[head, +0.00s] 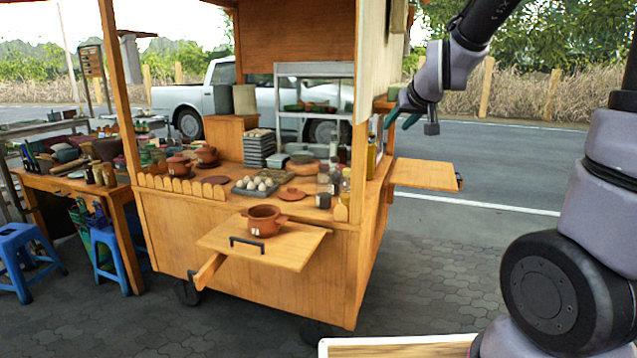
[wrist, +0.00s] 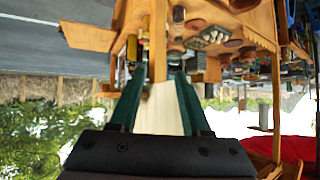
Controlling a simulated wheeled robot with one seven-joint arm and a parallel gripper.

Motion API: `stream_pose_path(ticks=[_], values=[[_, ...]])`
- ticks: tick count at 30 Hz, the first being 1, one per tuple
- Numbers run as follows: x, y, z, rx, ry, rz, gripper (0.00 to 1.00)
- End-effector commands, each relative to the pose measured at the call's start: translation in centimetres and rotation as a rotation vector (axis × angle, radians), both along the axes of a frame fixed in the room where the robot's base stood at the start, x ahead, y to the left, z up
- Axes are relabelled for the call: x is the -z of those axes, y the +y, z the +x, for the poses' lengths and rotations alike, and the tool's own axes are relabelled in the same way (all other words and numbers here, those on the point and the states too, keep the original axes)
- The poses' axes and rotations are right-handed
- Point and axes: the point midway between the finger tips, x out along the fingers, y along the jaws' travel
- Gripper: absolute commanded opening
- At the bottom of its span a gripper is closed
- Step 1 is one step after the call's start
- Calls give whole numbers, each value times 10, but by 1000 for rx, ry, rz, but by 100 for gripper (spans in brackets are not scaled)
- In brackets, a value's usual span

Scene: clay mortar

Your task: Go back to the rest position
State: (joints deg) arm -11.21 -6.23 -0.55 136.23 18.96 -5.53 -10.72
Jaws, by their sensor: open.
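My gripper (head: 398,112) is raised at the right of the food cart in the head view, beside its right post and above the side shelf. Its two green fingers are apart with nothing between them, and the fingers also show in the wrist view (wrist: 159,95). The wrist view is upside down, with the cart behind the fingers. A brown clay pot (head: 265,221) stands on the cart's front pull-out board (head: 300,243), well away from my gripper.
The wooden cart (head: 290,290) fills the middle, with a side shelf (head: 425,174) sticking out right. Its counter holds clay pots, a tray of eggs (head: 254,186) and bottles. Blue stools (head: 22,255) stand left. The paving (head: 450,265) right of the cart is clear.

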Motion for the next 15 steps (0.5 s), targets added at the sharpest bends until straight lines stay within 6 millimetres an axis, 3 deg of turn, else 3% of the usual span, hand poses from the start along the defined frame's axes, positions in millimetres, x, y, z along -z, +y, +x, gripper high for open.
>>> stream_pose_path(ticks=[1,6,12,15], values=[[-15,-9,-21,22,23,38,47],[-40,-29,-98,96,154,159,47],[-50,-44,-187,196,294,266,47],[-50,-48,-217,238,340,300,47]])
